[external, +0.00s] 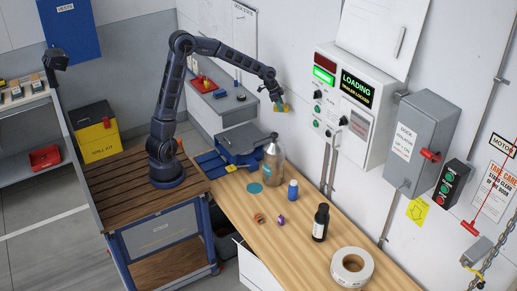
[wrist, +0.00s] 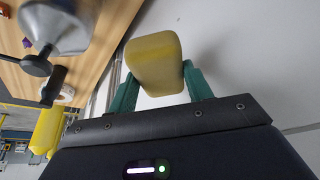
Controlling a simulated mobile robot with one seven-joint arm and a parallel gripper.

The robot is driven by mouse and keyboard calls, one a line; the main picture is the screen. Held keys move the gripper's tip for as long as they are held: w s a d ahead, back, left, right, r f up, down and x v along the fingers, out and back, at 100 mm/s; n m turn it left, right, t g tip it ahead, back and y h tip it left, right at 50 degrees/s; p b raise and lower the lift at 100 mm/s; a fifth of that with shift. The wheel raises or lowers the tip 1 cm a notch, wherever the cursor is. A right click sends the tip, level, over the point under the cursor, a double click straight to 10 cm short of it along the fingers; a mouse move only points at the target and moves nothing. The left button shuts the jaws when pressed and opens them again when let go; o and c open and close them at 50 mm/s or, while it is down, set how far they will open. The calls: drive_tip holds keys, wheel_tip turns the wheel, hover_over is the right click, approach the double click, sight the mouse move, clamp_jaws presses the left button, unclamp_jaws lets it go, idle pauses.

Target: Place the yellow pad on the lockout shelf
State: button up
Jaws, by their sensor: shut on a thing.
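The yellow pad (wrist: 154,62) is a rounded block held between the green fingers of my gripper (wrist: 158,82) in the wrist view. In the external view my gripper (external: 277,103) is in the air near the wall, left of the loading control box, with the pad (external: 284,107) small at its tip. The pad touches nothing else that I can see. A grey shelf (external: 222,104) against the wall, left of my gripper, looks like the lockout shelf. It carries a red item, a small blue item and dark items, and has bare room between them.
The loading control box (external: 345,105) juts from the wall.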

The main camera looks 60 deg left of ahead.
drive_tip(key=s+a+r+n+y, duration=0.1)
drive_tip(key=s+a+r+n, duration=0.25)
drive_tip(key=a, duration=0.95)
drive_tip(key=s+a+r+n+y, duration=0.15)
drive_tip(key=s+a, duration=0.35)
drive_tip(key=a, duration=0.8)
drive_tip(key=s+a+r+n, duration=0.3)
drive_tip(key=s+a, duration=0.2)
drive_tip(key=a, duration=0.8)
drive_tip(key=shift+t, duration=0.5)
drive_tip(key=f, duration=2)
drive_tip(key=shift+w+d, duration=0.2)
drive_tip(key=shift+f, duration=0.15)
drive_tip(key=o, duration=0.9)
drive_tip(key=shift+o, duration=0.2)
drive_tip(key=v, duration=1.2)
drive_tip(key=shift+d, duration=0.15)
drive_tip(key=shift+d, duration=0.1)
